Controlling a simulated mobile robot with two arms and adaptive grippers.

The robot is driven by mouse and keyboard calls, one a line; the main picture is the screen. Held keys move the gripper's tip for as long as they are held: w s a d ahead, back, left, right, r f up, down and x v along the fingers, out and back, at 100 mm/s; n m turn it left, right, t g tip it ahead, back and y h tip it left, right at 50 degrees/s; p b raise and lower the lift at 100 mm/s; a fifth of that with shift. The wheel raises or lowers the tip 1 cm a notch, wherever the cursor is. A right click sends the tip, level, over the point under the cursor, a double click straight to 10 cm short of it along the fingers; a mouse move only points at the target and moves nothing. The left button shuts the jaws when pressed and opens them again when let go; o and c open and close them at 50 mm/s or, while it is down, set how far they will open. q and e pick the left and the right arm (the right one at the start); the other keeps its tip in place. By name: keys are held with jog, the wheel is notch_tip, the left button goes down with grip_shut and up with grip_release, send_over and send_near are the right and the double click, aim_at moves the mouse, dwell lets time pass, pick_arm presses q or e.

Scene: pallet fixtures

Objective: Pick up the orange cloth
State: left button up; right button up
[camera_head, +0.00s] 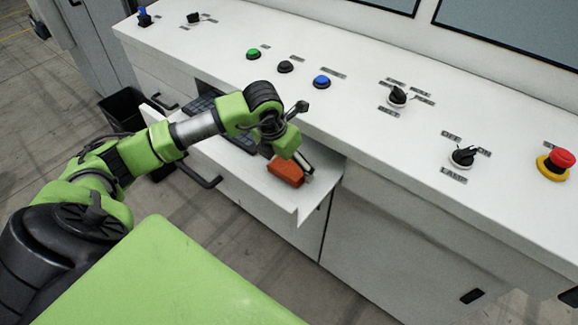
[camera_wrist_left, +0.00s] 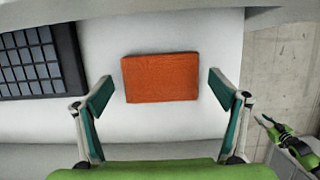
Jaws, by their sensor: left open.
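The orange cloth (camera_head: 285,172) is a folded, flat rectangular block lying in the open white drawer (camera_head: 252,190), near its right end. In the left wrist view the cloth (camera_wrist_left: 160,78) lies just ahead of my left gripper (camera_wrist_left: 162,100), centred between the two spread fingers. My left gripper (camera_head: 304,163) is open and empty, with a gap between each finger and the cloth. In the head view the gripper partly hides the cloth's upper side.
A dark keyboard (camera_wrist_left: 38,60) lies in the drawer left of the cloth. The white console (camera_head: 360,120) with buttons and knobs overhangs the drawer's back. A black bin (camera_head: 124,108) stands on the floor at left. The drawer's right end borders open floor.

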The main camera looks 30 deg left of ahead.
pick_arm(q)
jog(key=shift+c, duration=0.4)
jog(key=c, duration=1)
jog(key=shift+r+b, duration=0.55)
jog(key=s+r+b, duration=0.2)
jog(key=s+r, duration=0.1)
jog(key=s, duration=0.1)
jog(key=s+r+b, duration=0.2)
jog(key=s+r, duration=0.2)
jog(key=s, duration=0.1)
jog(key=s+r+b, duration=0.1)
jog(key=s+r, duration=0.3)
jog(key=shift+s+r+b, duration=0.2)
jog(key=shift+r+b, duration=0.05)
jog(key=shift+b, duration=0.15)
jog(key=shift+s+d+r, duration=0.1)
jog(key=shift+s+r, duration=0.15)
jog(key=shift+s, duration=0.1)
